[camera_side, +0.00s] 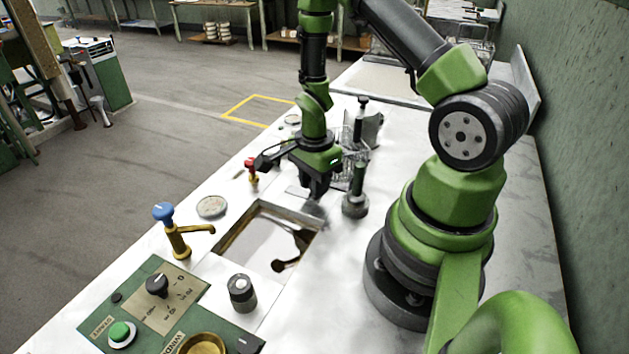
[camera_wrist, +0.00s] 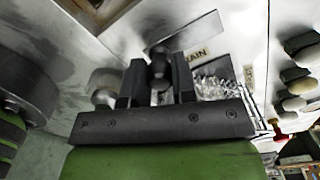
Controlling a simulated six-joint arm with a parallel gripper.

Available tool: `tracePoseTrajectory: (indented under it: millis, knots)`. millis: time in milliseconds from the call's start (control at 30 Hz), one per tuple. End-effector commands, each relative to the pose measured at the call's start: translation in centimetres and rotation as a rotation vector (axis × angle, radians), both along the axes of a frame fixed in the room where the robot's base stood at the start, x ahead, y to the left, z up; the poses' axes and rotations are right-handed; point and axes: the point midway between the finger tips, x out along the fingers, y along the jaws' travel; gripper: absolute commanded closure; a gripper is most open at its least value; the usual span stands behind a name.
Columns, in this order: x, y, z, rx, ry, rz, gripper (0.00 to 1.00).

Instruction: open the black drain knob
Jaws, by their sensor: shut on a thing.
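My gripper (camera_wrist: 159,80) is shut on the knob, one dark finger on each side. In the side view my gripper (camera_side: 317,190) points down at the far right corner of the sunken basin (camera_side: 237,228). There the fingers and wrist hide the knob. I cannot tell from these views how far the knob is turned.
A brass tap with a blue handle (camera_side: 164,212) stands left of the basin, and a red-handled tap (camera_side: 250,166) beyond it. A dark post (camera_side: 355,190) and a wire rack stand close right of my gripper. A green control panel (camera_side: 205,300) lies in front.

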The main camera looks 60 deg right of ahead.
Motion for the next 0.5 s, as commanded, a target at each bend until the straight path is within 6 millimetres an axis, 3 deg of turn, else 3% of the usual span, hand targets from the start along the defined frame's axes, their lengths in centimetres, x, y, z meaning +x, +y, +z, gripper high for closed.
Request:
tracePoseTrajectory:
  millis: [267,500]
  knots:
    - [3.0,0.0,0.0,-0.002,-0.006,0.004,1.0]
    - [3.3,0.0,0.0,-0.002,-0.001,0.002,1.0]
